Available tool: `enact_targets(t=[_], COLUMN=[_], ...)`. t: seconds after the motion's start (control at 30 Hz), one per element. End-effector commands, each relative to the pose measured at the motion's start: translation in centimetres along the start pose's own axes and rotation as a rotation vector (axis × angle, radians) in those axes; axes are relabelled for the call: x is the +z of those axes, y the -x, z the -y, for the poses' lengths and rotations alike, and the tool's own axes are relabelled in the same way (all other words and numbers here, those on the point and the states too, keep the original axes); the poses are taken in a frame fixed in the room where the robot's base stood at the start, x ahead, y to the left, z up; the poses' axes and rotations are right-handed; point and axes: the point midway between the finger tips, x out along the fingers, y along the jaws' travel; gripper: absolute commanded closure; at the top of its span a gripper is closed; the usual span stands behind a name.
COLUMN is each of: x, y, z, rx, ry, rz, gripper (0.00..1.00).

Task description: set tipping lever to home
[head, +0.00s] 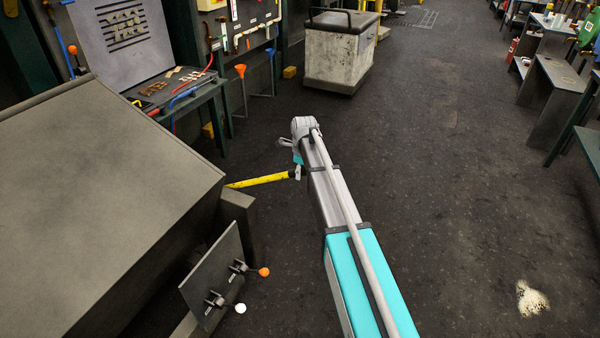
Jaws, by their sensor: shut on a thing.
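A yellow lever (257,181) sticks out to the right from beside the dark machine housing (235,212), lying nearly level with a slight rise to the right. My gripper (298,172) is at the lever's right end and shut on it. The fingers are small and partly hidden by my wrist, so the exact grip is hard to see. Nearer to me, a tilted grey plate (213,275) carries two small levers, one with an orange knob (264,272) and one with a white knob (241,308). No label shows which one is the tipping lever.
A large grey sloped cabinet (100,200) fills the left. A workbench (175,90) with tools stands behind it. A worn grey bin (338,55) stands at the back. Benches (555,85) line the far right. The floor (450,190) right of my arm is clear.

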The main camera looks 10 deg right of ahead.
Motion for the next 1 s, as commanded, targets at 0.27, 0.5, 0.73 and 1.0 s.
enact_targets(t=[0.27,0.5,0.73,1.0], x=[0.3,1.2,2.0,3.0], y=[0.3,1.4,2.5,3.6], z=[0.4,0.4,0.4,0.4], rx=[-0.008,-0.008,-0.008,-0.007], ry=[-0.001,0.001,0.0,0.0], rz=[-0.004,-0.027,-0.053,-0.082], gripper=[1.0,1.0,1.0,1.0])
